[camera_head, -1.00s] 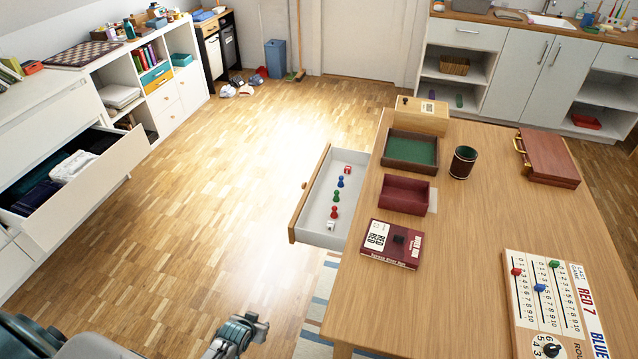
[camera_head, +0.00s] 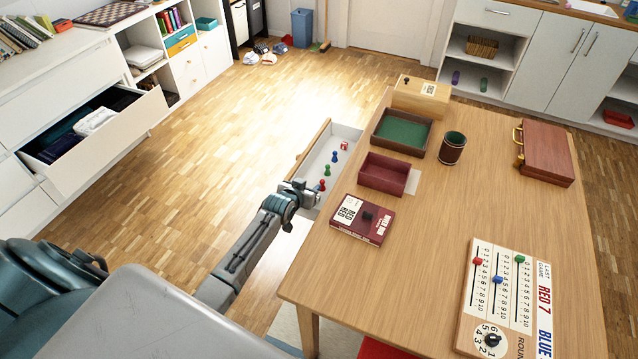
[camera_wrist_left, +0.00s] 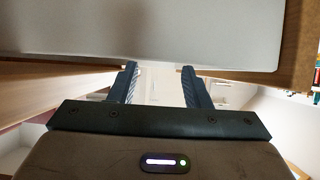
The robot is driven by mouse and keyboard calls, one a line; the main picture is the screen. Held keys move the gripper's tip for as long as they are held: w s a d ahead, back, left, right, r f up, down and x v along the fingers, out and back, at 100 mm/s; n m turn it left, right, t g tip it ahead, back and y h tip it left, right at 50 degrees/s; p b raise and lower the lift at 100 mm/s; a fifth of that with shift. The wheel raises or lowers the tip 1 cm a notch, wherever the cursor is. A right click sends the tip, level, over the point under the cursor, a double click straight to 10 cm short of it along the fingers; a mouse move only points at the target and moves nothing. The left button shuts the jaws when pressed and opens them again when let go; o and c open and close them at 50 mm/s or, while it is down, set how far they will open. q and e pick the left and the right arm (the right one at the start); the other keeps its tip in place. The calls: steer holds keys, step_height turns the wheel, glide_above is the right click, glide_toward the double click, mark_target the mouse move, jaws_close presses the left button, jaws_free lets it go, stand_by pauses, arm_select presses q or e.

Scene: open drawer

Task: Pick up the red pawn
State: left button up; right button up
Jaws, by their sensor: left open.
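The red pawn (camera_head: 322,185) stands in the open table drawer (camera_head: 316,149), near its front end. A green pawn (camera_head: 327,170), a blue pawn (camera_head: 335,157) and a red die (camera_head: 344,146) lie in a row behind it. My left gripper (camera_head: 308,190) is at the near end of the drawer, close beside the red pawn; I cannot tell if it touches anything. In the left wrist view the two fingers (camera_wrist_left: 158,72) are apart with nothing seen between them, and a pale panel fills the top. The white die is hidden by the gripper. My right gripper is out of view.
The wooden table (camera_head: 400,265) is right of the drawer. On it are a dark red box (camera_head: 362,219), a red tray (camera_head: 386,174), a green-lined tray (camera_head: 402,132), a dice cup (camera_head: 452,148) and a scoreboard (camera_head: 506,300). The floor (camera_head: 200,180) on the left is clear.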

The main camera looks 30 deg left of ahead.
arm_select(q)
steer(key=shift+d+x, duration=0.15)
steer(key=shift+x, duration=1.4)
steer(key=shift+d+x, duration=0.2)
steer(key=shift+x, duration=1.35)
steer(key=shift+s, duration=0.1)
steer(key=shift+c, duration=0.4)
jaws_close()
